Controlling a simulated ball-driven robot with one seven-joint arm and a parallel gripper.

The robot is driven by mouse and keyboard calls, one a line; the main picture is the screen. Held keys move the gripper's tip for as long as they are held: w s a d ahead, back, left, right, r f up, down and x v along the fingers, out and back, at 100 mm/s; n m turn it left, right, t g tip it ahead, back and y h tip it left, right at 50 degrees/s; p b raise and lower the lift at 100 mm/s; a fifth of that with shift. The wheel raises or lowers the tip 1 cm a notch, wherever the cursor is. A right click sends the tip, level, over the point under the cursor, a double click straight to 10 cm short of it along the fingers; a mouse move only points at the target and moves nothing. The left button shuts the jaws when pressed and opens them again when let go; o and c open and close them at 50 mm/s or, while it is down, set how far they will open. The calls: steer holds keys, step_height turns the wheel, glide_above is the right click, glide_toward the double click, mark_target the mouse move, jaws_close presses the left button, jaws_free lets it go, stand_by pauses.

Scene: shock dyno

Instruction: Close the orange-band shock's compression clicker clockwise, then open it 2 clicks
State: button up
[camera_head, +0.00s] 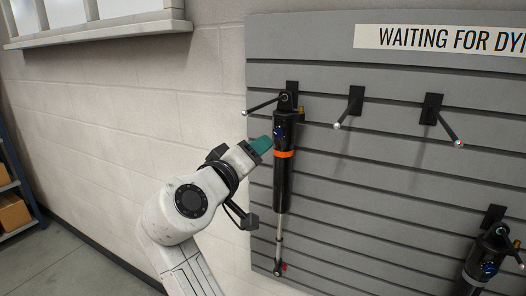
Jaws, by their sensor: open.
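The orange-band shock (283,185) hangs upright from a peg on the grey slatted wall. Its orange band (284,154) circles the black body below the reservoir end. A small blue knob (278,132) shows on the upper body, just above the band. A red knob (284,267) sits at the lower end of the shaft. My gripper (262,144), with teal fingers, is open and comes in from the left beside the upper body, close to the blue knob. The gap between the fingers is hard to see, and I cannot tell whether they touch anything.
Two empty pegs (350,108) (442,118) stick out to the right. Another black shock (485,265) with a blue knob hangs at the lower right. A sign (450,39) is above. A blue shelf with boxes (12,212) stands far left. Floor and wall on the left are clear.

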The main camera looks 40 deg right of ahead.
steer(key=shift+s+a, duration=0.2)
steer(key=shift+a, duration=0.2)
steer(key=shift+f, duration=0.1)
steer(key=s+d+f+n+y, duration=0.1)
steer(key=s+f+y, duration=0.25)
steer(key=f, duration=0.65)
steer(key=s+f+n+g+y, duration=0.1)
steer(key=s+f+y, duration=0.25)
steer(key=f, duration=0.75)
steer(key=s+d+f+n+y, duration=0.15)
steer(key=s+f, duration=0.25)
steer(key=f, duration=0.6)
steer(key=s+a+f+g+y, duration=0.2)
steer(key=s+a+f+y, duration=0.2)
steer(key=s+f, duration=0.3)
steer(key=s+a+f+g+y, duration=0.2)
steer(key=s+a+f+y, duration=0.2)
steer(key=s, duration=0.9)
step_height(320, 180, down, 3)
steer(key=shift+a+f, duration=0.1)
steer(key=shift+a, duration=0.65)
